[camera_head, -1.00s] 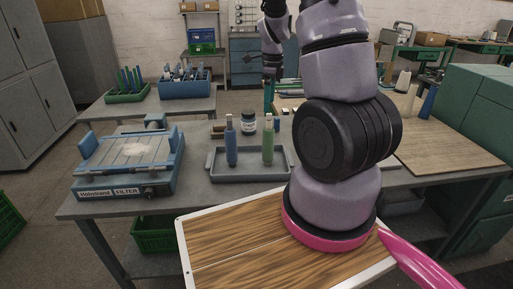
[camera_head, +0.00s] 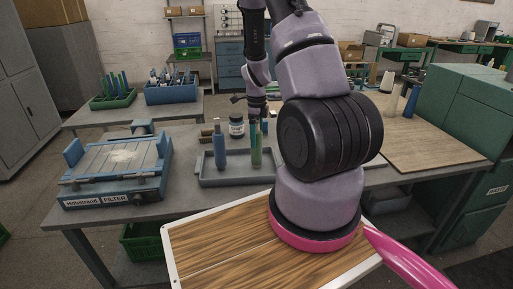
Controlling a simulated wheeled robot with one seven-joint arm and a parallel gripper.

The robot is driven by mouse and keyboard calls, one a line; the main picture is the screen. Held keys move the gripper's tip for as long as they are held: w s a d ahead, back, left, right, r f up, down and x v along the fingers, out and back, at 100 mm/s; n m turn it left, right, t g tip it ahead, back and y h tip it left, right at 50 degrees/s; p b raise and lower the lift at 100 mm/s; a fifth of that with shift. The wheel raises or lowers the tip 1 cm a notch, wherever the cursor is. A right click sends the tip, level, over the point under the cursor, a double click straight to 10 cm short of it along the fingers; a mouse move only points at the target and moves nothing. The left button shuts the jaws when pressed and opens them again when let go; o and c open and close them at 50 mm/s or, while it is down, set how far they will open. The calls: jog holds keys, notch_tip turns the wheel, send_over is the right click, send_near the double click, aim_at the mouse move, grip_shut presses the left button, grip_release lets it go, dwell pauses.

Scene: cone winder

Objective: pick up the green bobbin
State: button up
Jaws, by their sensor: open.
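The green bobbin (camera_head: 256,156) stands upright in the right part of a shallow grey tray (camera_head: 225,182) on the workbench. A blue bobbin (camera_head: 219,147) stands upright to its left in the same tray. My gripper (camera_head: 259,126) points down at the top of the green bobbin, its fingers open. The fingers overlap the bobbin's upper end in this view, and I cannot tell whether they touch it. The bobbin's lower part is in plain view.
A dark jar with a white label (camera_head: 237,126) stands behind the tray. A blue filter device (camera_head: 118,170) sits on the bench to the left. A wooden board (camera_head: 425,148) lies to the right. Bins with bobbins stand on the table behind.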

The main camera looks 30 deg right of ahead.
jog(key=shift+f, duration=0.25)
jog(key=c, duration=1.3)
